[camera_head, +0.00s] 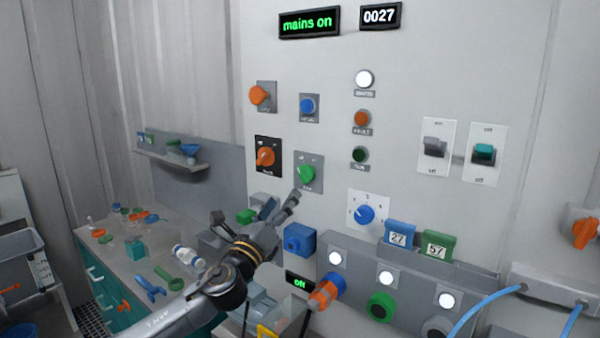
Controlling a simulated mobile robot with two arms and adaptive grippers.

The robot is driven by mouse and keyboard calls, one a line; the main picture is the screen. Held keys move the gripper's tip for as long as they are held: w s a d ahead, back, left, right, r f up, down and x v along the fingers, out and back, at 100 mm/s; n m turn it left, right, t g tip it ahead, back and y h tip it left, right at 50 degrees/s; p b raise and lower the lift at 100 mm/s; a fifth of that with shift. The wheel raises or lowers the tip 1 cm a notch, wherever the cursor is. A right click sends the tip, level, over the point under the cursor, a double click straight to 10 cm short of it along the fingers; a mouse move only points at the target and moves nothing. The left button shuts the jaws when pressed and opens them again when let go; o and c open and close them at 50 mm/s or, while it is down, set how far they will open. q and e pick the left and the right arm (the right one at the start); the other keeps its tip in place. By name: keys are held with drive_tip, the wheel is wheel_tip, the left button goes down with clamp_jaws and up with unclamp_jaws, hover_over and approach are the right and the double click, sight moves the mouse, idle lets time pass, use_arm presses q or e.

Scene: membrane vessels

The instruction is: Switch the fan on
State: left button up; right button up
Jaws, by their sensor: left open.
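A green rotary knob (308,173) sits on a grey plate on the wall panel, its pointer tilted toward the upper left. The small label under it is too small to read surely, so I cannot tell if it is the fan's. My left gripper (282,204) is open and empty just below and left of this knob, apart from it as far as I can tell. An orange knob (265,156) on a black plate is to its left. My right gripper is out of view.
Above are the "mains on" display (309,22), a lit white lamp (364,79) and dark orange and green lamps. A blue dial (365,215), two toggle switches (435,147) and a row of sockets (400,280) lie right. A cluttered bench (110,255) stands left.

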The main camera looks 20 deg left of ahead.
sight(301, 176)
use_arm(q)
drive_tip(key=x, duration=0.4)
drive_tip(key=p+x, duration=0.1)
drive_tip(key=x, duration=0.4)
drive_tip(key=shift+w+d+f+p, duration=0.1)
drive_tip(key=shift+d+f+p, duration=0.1)
drive_tip(key=shift+p, duration=0.1)
drive_tip(key=shift+w+d+r, duration=0.1)
drive_tip(key=shift+w, duration=0.25)
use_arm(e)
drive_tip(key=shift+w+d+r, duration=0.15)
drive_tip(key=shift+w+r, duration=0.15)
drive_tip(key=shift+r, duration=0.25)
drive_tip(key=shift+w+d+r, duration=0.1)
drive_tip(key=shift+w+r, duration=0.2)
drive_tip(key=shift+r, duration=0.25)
